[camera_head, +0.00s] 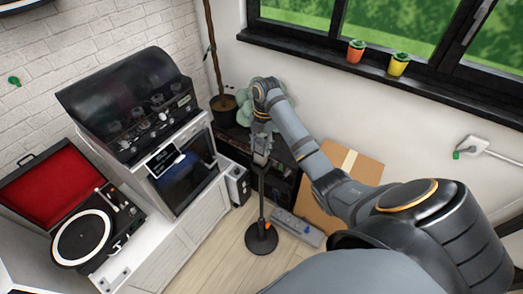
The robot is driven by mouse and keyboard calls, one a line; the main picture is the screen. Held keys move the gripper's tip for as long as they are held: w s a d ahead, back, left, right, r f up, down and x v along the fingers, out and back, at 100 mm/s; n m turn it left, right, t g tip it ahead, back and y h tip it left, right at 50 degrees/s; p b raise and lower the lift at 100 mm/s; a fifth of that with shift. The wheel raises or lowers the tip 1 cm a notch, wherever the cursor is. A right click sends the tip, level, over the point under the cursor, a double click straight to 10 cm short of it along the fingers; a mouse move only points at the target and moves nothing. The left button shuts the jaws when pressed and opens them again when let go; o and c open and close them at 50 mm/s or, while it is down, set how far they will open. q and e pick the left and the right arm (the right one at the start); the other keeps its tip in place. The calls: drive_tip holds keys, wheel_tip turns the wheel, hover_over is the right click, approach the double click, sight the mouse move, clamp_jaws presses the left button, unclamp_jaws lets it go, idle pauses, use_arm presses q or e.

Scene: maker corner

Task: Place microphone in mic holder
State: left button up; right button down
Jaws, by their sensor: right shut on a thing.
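The microphone stand has a round black base (261,239) on the floor and a thin upright pole (262,195). My right gripper (262,146) is at the top of the pole, where the mic holder would be. It points down and is shut on a small greyish thing, which looks like the microphone (261,158). The microphone is mostly hidden by the fingers and too small to see well. I cannot tell whether it touches the holder. My left gripper is not in view.
A cardboard box (365,171) and a grey strip-like device (298,228) lie right of the stand. A dark shelf (284,183) and plant (224,104) stand behind. A white cabinet (190,215) with a turntable (82,238) is at left. Wood floor is clear in front.

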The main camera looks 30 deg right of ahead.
drive_tip(key=c, duration=1.2)
unclamp_jaws()
drive_tip(key=shift+s+f, duration=0.15)
drive_tip(key=shift+f, duration=0.35)
drive_tip(key=shift+o, duration=2)
drive_tip(key=shift+w+d, duration=0.25)
drive_tip(key=shift+r, duration=0.35)
use_arm(q)
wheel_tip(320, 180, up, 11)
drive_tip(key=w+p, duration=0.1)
drive_tip(key=p, duration=0.9)
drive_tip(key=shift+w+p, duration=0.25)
drive_tip(key=shift+p, duration=0.15)
use_arm(e)
wheel_tip(320, 180, up, 12)
drive_tip(key=d, duration=0.1)
drive_tip(key=shift+w+f, duration=0.2)
drive_tip(key=shift+w, duration=0.05)
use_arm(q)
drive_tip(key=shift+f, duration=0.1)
use_arm(e)
drive_tip(key=shift+d, duration=0.1)
